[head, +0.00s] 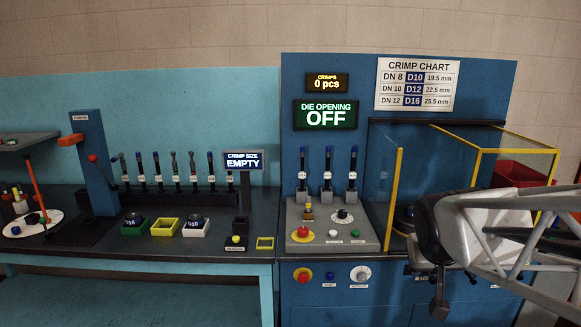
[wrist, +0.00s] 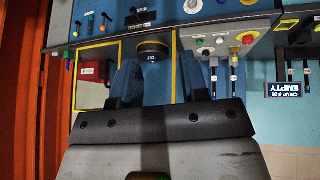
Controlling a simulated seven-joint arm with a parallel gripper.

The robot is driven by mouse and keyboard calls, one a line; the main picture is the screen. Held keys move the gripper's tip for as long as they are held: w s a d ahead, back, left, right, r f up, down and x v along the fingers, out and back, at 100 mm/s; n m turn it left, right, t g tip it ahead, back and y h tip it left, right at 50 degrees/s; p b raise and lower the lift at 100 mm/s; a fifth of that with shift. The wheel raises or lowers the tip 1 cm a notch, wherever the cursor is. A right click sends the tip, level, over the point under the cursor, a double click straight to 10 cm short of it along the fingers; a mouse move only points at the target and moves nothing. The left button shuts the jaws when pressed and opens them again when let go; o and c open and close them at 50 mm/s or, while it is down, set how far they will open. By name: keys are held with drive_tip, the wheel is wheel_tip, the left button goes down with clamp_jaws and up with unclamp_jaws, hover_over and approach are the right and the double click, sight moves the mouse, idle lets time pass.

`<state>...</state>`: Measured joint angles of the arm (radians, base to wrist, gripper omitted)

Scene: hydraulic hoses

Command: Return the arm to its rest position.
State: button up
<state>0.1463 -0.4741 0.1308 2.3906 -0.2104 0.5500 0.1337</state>
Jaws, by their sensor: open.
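My arm comes in from the right edge in the head view, with its pale links in front of the crimping machine. My gripper (head: 440,298) hangs at the front of the machine's right side, with a dark finger pointing down. In the wrist view, which is upside down, my gripper (wrist: 160,80) has its two dark blue fingers spread with nothing between them. Beyond the fingers is a black round die part (wrist: 153,48) in the machine, apart from them.
A yellow-framed clear guard (head: 398,190) and a red bin (head: 518,174) stand around and behind my arm. The control panel (head: 331,230) with levers is to the left. The display reads EMPTY.

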drive_tip(key=s+a+f+g+y, duration=0.1)
drive_tip(key=s+a, duration=0.3)
drive_tip(key=s, duration=0.3)
drive_tip(key=s+a+f+n+g+y, duration=0.1)
drive_tip(key=s+a+g, duration=0.1)
drive_tip(key=s+a, duration=0.2)
drive_tip(key=s, duration=0.3)
drive_tip(key=shift+s+f, duration=0.25)
drive_tip(key=shift+f, duration=0.15)
idle(1.5)
